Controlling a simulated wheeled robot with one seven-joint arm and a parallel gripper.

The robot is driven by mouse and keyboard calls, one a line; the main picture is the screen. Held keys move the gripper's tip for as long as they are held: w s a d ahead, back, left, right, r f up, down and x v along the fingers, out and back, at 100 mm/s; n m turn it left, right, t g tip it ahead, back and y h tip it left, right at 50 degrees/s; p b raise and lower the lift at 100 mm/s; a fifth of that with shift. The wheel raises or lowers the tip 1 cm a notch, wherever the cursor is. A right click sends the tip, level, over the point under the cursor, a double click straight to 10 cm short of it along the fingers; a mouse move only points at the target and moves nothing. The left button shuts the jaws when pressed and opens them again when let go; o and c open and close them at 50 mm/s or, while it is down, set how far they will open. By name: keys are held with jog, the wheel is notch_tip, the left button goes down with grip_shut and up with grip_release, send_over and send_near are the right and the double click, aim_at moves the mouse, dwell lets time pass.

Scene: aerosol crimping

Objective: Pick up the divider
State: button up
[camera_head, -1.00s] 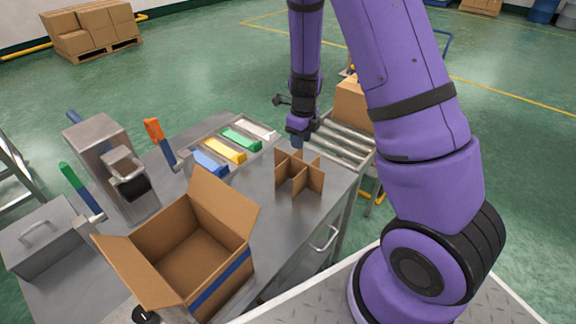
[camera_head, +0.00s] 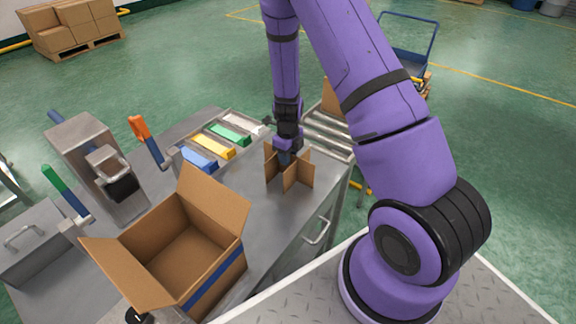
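The divider (camera_head: 298,177) is a brown cardboard cross of slotted panels. It stands upright on the grey metal table near the right edge. My gripper (camera_head: 285,157) points down at the top middle of the divider, with its tip among the panels. The fingers are small and partly hidden, so I cannot tell whether they are open or shut on a panel.
An open cardboard box (camera_head: 185,250) with a blue stripe stands at the table's front. Blue, yellow, green and white pieces lie in a tray (camera_head: 180,170) behind. A metal press (camera_head: 95,160) with levers stands left. A roller conveyor (camera_head: 325,130) adjoins the table at the right.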

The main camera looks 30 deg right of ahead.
notch_tip(320, 180, down, 2)
grip_shut()
jog(key=shift+r, duration=0.15)
dwell(0.4)
